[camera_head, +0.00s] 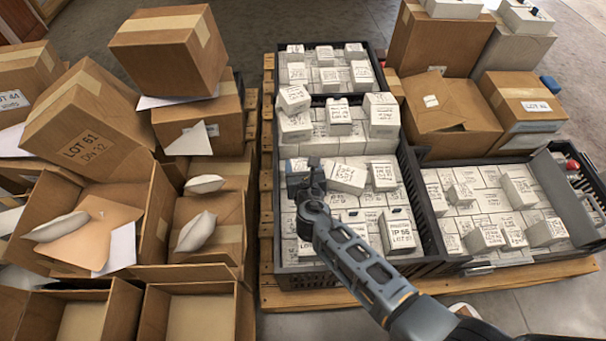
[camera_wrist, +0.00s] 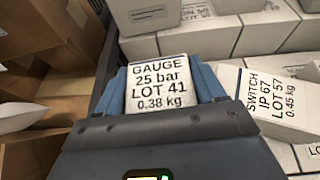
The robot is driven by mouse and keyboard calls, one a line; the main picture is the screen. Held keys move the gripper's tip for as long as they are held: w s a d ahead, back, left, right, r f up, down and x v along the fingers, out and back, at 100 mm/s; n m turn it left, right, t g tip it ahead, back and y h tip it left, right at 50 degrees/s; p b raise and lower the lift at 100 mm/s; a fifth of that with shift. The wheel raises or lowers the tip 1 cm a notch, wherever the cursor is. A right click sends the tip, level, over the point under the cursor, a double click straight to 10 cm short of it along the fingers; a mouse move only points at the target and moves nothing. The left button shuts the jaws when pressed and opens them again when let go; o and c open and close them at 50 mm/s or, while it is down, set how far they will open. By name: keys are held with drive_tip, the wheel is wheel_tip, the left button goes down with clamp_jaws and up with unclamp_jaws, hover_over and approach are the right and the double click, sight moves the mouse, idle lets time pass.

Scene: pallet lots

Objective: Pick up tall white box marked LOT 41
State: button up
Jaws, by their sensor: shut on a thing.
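The white box marked GAUGE 25 bar LOT 41 (camera_wrist: 158,84) sits between the two blue fingers of my gripper (camera_wrist: 165,88) in the wrist view. Its printed top faces the camera, and its lower part is hidden by the gripper. In the head view my gripper (camera_head: 303,180) is over the middle left of the long black crate (camera_head: 418,215). There the held box is mostly hidden by the fingers, and I cannot tell how far it is off the other boxes.
A white box marked SWITCH LOT 57 (camera_wrist: 272,98) lies tilted close to the right finger. The crate wall (camera_wrist: 104,88) is close on the left. Open cardboard boxes (camera_head: 160,225) stand left of the crate. A second crate (camera_head: 480,262) of white boxes stands at the right.

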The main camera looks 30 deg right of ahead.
drive_tip(key=c, duration=0.6)
drive_tip(key=shift+r, duration=0.15)
